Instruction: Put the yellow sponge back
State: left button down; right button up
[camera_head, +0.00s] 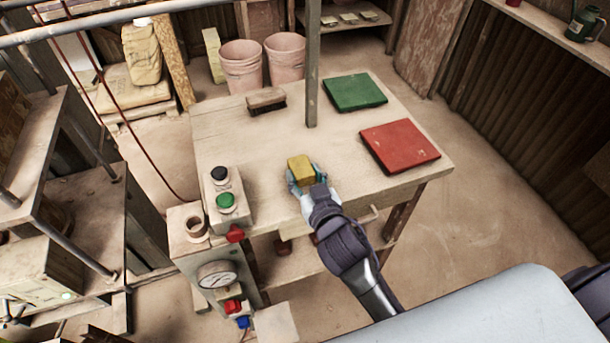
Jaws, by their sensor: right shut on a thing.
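The yellow sponge (300,167) is a small block over the front middle part of the wooden table (232,138). My right gripper (301,178) reaches in from the front and is shut on the sponge, with its fingers at the sponge's near end and sides. I cannot tell whether the sponge touches the table top or is held slightly above it. My left gripper is not in view.
A green pad (354,92), a red pad (400,146) and a brush (266,101) lie on the table. A post (312,65) rises from it. A control box with buttons (226,199) stands at the left corner. The table's middle is clear.

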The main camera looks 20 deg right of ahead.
jog(key=shift+f, duration=0.15)
jog(key=o, duration=1.4)
jog(key=shift+r, duration=0.2)
jog(key=s+r+b, duration=0.1)
jog(key=s+r, duration=0.1)
jog(key=s, duration=1)
jog(key=shift+d+r, duration=0.15)
jog(key=shift+d, duration=0.05)
jog(key=shift+w, duration=0.1)
